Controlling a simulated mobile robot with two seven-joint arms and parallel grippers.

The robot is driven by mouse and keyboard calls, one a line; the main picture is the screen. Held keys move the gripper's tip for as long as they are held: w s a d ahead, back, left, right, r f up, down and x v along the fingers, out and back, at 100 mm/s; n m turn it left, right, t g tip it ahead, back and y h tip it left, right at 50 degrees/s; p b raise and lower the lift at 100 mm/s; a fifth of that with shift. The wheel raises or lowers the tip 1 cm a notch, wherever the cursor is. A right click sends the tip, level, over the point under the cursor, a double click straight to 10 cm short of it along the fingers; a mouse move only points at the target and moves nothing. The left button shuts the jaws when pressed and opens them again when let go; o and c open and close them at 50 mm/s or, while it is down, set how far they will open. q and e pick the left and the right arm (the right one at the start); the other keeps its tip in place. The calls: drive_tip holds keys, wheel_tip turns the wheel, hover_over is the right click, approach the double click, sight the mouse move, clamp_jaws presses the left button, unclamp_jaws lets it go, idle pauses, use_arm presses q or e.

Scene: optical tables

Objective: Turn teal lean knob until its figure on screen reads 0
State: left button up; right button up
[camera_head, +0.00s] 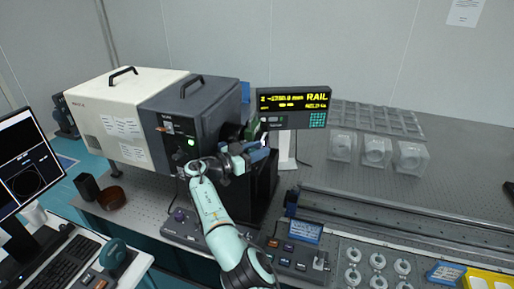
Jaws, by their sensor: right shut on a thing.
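My right gripper (258,149) is in the middle of the view, beside the right end of the dark instrument housing. It is shut on what appears to be the teal lean knob, which the jaws and wrist mostly hide. A dark green part shows just above the jaws. The screen (293,108) stands behind, with yellow text including "RAIL" and a teal keypad at its lower right. Its smaller figures are too blurred to read, so I cannot tell the lean figure. My left gripper is not in view.
A white and dark grey instrument housing (127,108) stands left of my right arm. Control boxes (292,257) lie at the table's front. A long dark rail (400,218) crosses the right side. Clear covered parts (376,151) stand behind it. A monitor (24,165) is at far left.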

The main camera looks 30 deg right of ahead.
idle(0.4)
drive_tip(key=o, duration=1)
drive_tip(key=shift+c, duration=0.2)
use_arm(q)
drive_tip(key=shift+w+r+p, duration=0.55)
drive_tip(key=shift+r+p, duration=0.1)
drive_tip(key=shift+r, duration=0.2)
use_arm(e)
drive_tip(key=s+a, duration=0.1)
drive_tip(key=a, duration=1.2)
drive_tip(key=shift+a, duration=0.15)
